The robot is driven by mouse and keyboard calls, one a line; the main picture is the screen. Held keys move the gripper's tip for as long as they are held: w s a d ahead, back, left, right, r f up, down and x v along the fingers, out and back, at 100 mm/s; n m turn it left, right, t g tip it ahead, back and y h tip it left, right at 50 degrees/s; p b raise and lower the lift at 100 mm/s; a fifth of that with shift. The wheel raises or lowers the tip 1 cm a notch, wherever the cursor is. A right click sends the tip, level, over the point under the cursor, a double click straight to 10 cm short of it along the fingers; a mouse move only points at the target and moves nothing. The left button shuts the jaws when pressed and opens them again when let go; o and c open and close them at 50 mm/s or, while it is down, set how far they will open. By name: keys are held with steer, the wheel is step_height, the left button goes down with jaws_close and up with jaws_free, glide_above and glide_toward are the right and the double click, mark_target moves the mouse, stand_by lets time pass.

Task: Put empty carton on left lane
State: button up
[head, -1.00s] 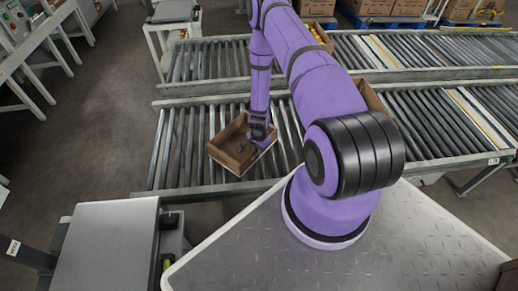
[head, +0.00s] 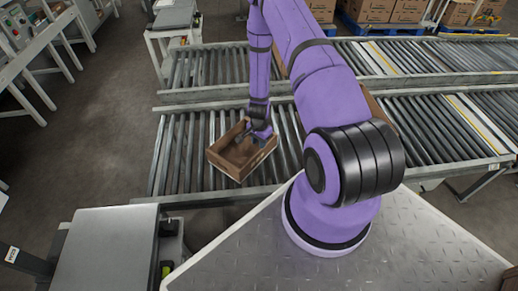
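An open-topped brown carton (head: 222,166) sits on the left end of the near roller conveyor (head: 180,160), turned at an angle to the rollers. The part of its inside that I can see looks empty. My gripper (head: 262,134) points down at the carton's far right side and overlaps its rim. The fingers are dark and small there, so I cannot tell whether they are shut on the wall or only beside it.
A second roller conveyor (head: 205,66) runs parallel behind the near one. A brown carton (head: 377,105) is partly hidden behind my arm. A grey-topped stand (head: 105,245) is at the lower left. Rollers left of the carton are clear.

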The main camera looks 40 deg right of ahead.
steer(key=shift+r, duration=1.45)
steer(key=w+a+r+n+t, duration=0.1)
steer(key=w+a+r+n, duration=0.15)
steer(key=r, duration=0.65)
steer(key=w+a+r+n+t, duration=0.1)
steer(key=w+r, duration=0.2)
steer(key=r, duration=0.6)
steer(key=s+a+r+n+t, duration=0.1)
steer(key=a+r+n, duration=0.15)
steer(key=r, duration=0.75)
steer(key=s+a+r+n, duration=0.15)
steer(key=a+r, duration=0.25)
steer(key=r, duration=0.6)
steer(key=s+a+r+n+t, duration=0.1)
steer(key=s+a+r+n, duration=0.4)
steer(key=s+r, duration=0.7)
steer(key=s+a+r+n, duration=0.1)
steer(key=s+r, duration=0.3)
steer(key=s, duration=0.2)
steer(key=s+a+r+n+t, duration=0.1)
steer(key=s+a+r+n, duration=0.1)
steer(key=s+r, duration=0.2)
steer(key=s, duration=0.3)
steer(key=shift+s+r, duration=0.2)
steer(key=shift+s, duration=0.05)
steer(key=shift+a, duration=0.2)
